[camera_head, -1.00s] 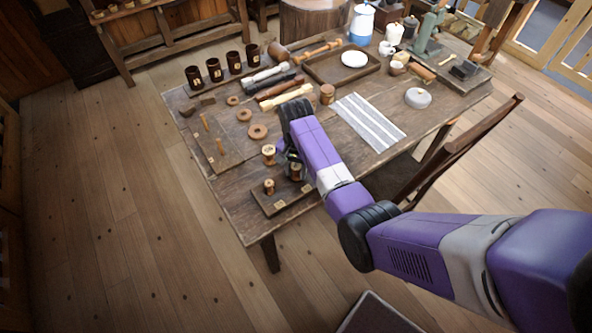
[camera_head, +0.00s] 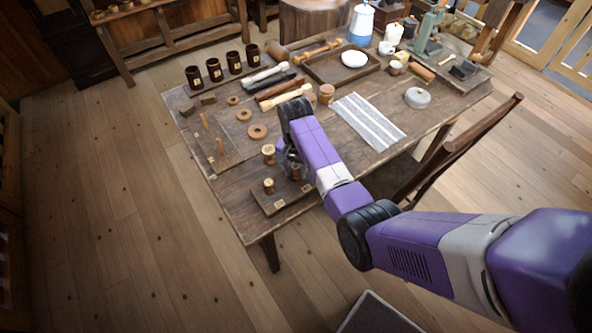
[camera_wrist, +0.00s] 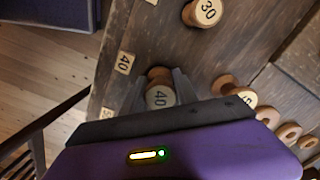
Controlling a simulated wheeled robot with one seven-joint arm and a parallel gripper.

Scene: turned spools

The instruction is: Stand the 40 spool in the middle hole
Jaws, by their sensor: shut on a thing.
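The 40 spool (camera_wrist: 159,96) is between my gripper's fingers (camera_wrist: 155,92) in the wrist view, its numbered top facing the camera. My gripper is shut on it. The spool is by the 40 label (camera_wrist: 125,62) of the dark holed board (camera_head: 262,205), at about the middle place. Its foot and the middle hole are hidden, so I cannot tell whether it is seated or just above. In the head view my gripper (camera_head: 291,166) partly covers the spool (camera_head: 296,174). The 30 spool (camera_wrist: 207,12) stands upright on the board, also in the head view (camera_head: 269,187).
Another spool (camera_head: 269,152) stands just behind the board, close to my gripper; it also shows in the wrist view (camera_wrist: 228,86). A chair (camera_head: 455,145) stands at the right.

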